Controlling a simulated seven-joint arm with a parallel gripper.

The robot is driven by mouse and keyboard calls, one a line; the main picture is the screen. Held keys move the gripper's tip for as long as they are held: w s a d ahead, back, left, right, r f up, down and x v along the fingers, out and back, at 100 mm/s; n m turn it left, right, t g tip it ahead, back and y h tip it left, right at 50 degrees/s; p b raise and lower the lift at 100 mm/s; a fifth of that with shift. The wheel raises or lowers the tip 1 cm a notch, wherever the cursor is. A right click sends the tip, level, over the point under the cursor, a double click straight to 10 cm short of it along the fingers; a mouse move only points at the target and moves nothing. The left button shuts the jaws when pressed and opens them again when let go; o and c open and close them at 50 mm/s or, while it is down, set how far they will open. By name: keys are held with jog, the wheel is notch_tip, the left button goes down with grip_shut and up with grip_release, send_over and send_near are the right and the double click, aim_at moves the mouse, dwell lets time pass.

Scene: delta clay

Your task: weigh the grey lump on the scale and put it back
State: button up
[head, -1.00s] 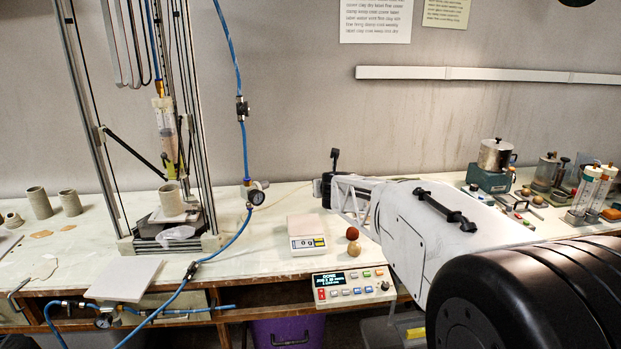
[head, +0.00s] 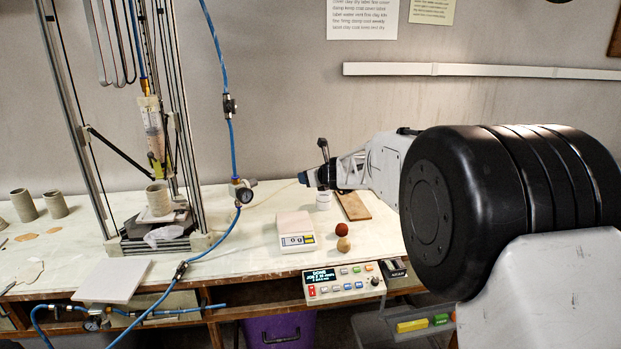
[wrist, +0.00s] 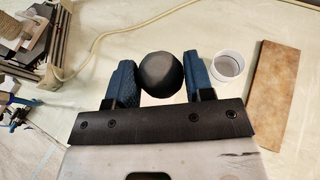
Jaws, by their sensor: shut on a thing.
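In the wrist view the dark grey lump (wrist: 161,74) sits between the two blue fingers of my gripper (wrist: 156,78), which is shut on it.
A red-brown ball (head: 341,229) and a tan ball (head: 344,244) lie right of the scale. A white cup (wrist: 228,65) and a brown board (wrist: 274,90) are right of my gripper. A control panel (head: 344,283) is at the front edge. The printer frame (head: 160,245) stands left.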

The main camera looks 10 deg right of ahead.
jog(key=shift+w+d+f+n+g+y, duration=0.15)
jog(key=shift+w+f+n+g+y, duration=0.1)
jog(key=shift+w+n+g+y, duration=0.4)
jog(key=shift+w+d+f+n+g+y, duration=0.2)
jog(key=shift+n+g+y, duration=0.1)
jog(key=shift+n+y, duration=0.3)
jog(key=shift+w+d+f+n+g+y, duration=0.1)
jog(key=shift+f+n+g+y, duration=0.15)
jog(key=shift+n+y, duration=0.3)
jog(key=shift+d+f+n+g+y, duration=0.65)
jog(key=shift+n+g+y, duration=0.25)
jog(key=shift+n+g, duration=0.25)
jog(key=n+g+y, duration=0.2)
jog(key=n+g, duration=0.5)
send_over(335, 221)
jog(key=shift+f, duration=2.6)
jog(key=shift+f, duration=0.25)
jog(key=shift+f, duration=3.15)
jog(key=shift+f, duration=0.2)
